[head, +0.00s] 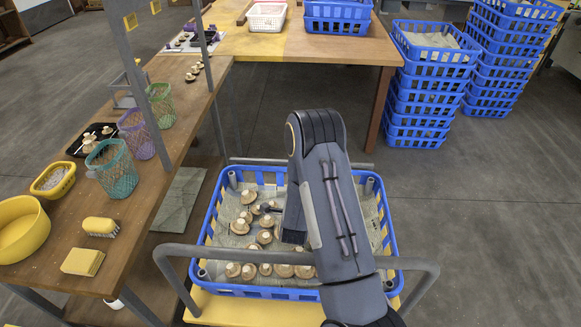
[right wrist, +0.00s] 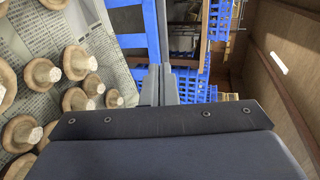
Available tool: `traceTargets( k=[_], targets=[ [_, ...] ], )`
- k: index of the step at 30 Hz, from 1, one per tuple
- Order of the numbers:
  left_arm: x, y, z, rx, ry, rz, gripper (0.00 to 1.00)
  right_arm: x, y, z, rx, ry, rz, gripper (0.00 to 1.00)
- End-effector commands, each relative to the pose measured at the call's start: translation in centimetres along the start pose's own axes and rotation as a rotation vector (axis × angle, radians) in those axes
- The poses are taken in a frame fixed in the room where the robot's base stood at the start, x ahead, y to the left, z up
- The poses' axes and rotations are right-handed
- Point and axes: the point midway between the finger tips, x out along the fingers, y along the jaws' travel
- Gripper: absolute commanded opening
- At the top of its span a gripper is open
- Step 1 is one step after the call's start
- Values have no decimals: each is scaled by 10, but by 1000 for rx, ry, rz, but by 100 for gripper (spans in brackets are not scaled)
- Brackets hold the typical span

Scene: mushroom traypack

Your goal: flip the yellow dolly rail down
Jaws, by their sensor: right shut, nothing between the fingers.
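The yellow dolly (head: 240,309) stands under a blue crate (head: 205,215). Its grey tubular rail (head: 225,252) spans the near side, raised above the crate's near rim, with bent posts at both ends. My right arm crosses over this rail and hides its middle. A second grey bar (head: 350,164) runs along the crate's far side. My left gripper is not in view.
The crate holds brown mushrooms (head: 264,237) on newspaper. A wooden table (head: 150,190) with baskets and a yellow bowl (head: 22,228) stands left, with a metal post (head: 140,75). Blue crate stacks (head: 415,105) stand behind right. The floor at right is clear.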

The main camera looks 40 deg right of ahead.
Motion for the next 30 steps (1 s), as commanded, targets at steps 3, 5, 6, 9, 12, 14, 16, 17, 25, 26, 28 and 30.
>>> traceTargets(
  k=[3,5,6,9,12,14,16,17,25,26,28,30],
  targets=[
    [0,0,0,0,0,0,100,0,0,0,-1,0,1,0],
    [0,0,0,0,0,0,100,0,0,0,-1,-1,1,0],
    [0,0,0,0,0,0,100,1,0,0,-1,-1,1,0],
    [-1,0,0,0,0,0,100,6,-1,0,-1,0,0,0],
    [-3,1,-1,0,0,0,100,19,-1,0,-2,0,0,0],
    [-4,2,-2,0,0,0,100,30,-1,0,-2,0,0,0],
    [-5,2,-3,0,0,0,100,44,-1,0,-3,0,-1,0],
    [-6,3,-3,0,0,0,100,51,-2,0,-3,0,-2,0],
    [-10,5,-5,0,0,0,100,106,-3,1,-3,-2,0,0],
    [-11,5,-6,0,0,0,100,111,-5,1,-3,-2,-2,0],
    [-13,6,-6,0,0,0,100,121,-8,1,-3,-2,-1,0],
    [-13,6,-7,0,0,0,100,128,-9,1,-3,-1,1,0]
  ],
)
